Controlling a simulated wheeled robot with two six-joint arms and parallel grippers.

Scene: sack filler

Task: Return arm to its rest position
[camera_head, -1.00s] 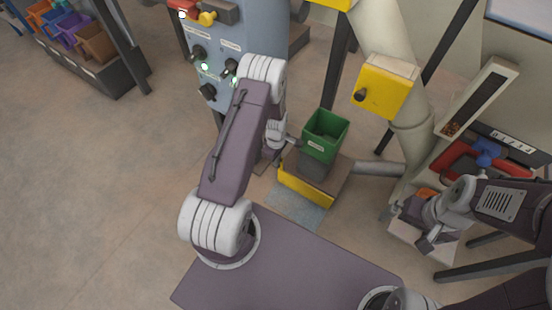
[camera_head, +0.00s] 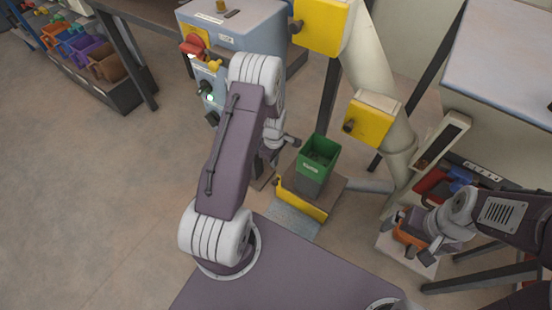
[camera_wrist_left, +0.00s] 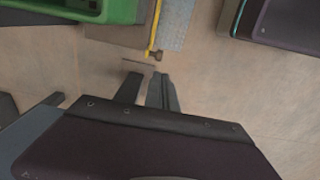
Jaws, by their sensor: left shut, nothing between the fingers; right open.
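My left arm (camera_head: 228,155) reaches up from my base in the head view, folded at the elbow. In the left wrist view the left gripper (camera_wrist_left: 148,90) points over bare floor, fingers together and empty. A green bin (camera_head: 318,156) stands on a yellow-edged platform just right of that gripper, apart from it. Part of the bin shows at the top left of the wrist view (camera_wrist_left: 118,11). My right gripper (camera_head: 408,228) is open at the right, close to an orange object (camera_head: 409,238); contact is unclear.
A grey control box (camera_head: 235,30) with a red lever (camera_head: 193,44) stands behind the left arm. A pale pipe with yellow boxes (camera_head: 370,120) rises behind the bin. Coloured bins (camera_head: 85,48) sit on a rack at the far left. Floor at left is clear (camera_head: 90,190).

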